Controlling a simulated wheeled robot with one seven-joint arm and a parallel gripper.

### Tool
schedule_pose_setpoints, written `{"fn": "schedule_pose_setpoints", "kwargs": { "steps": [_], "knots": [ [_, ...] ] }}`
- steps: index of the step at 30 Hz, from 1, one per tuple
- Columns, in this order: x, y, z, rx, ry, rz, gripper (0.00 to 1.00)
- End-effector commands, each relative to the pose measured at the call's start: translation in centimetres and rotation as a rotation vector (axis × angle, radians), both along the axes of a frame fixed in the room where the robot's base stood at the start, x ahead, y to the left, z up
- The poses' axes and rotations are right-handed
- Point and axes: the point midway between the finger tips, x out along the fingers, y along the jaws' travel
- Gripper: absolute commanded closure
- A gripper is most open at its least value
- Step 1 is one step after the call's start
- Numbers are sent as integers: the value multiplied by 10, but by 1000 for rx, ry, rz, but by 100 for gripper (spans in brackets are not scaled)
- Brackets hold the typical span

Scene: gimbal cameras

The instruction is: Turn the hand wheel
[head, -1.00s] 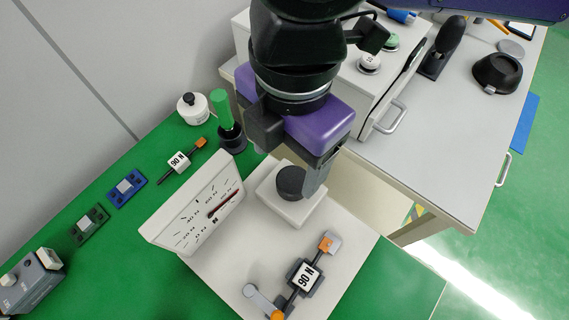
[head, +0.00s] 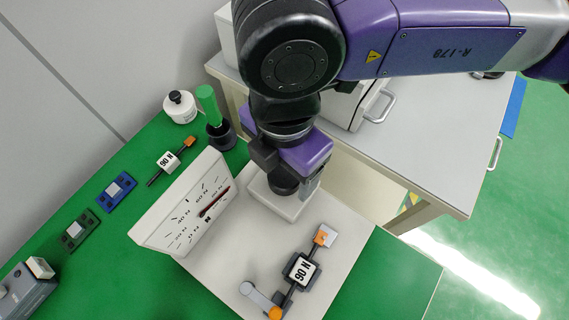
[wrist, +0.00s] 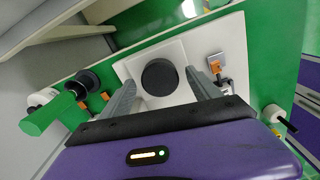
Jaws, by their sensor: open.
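The hand wheel looks like a black round knob (wrist: 160,77) on a white block (head: 273,203) on the white base plate. In the head view the black wheel (head: 284,182) is partly hidden by my gripper. My gripper (wrist: 160,76) is open, pointing down over the wheel, one finger on each side of it in the wrist view. Whether the fingers touch the wheel I cannot tell. A white dial panel (head: 180,208) with a red needle stands to the left of the block.
A tool labelled 90 N (head: 302,270) lies on the plate in front. A black cup with a green-handled tool (head: 211,105), a white bottle (head: 180,107) and a second 90 N tool (head: 168,162) stand or lie on the green bench. A white table (head: 440,150) is behind right.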

Motion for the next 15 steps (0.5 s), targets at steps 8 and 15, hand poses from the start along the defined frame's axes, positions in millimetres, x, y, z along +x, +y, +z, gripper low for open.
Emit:
{"fn": "schedule_pose_setpoints", "kwargs": {
  "steps": [8, 15],
  "knots": [
    [0, 0, 0, 0, 0, 0, 66],
    [0, 0, 0, 0, 0, 3, 91]
  ]
}}
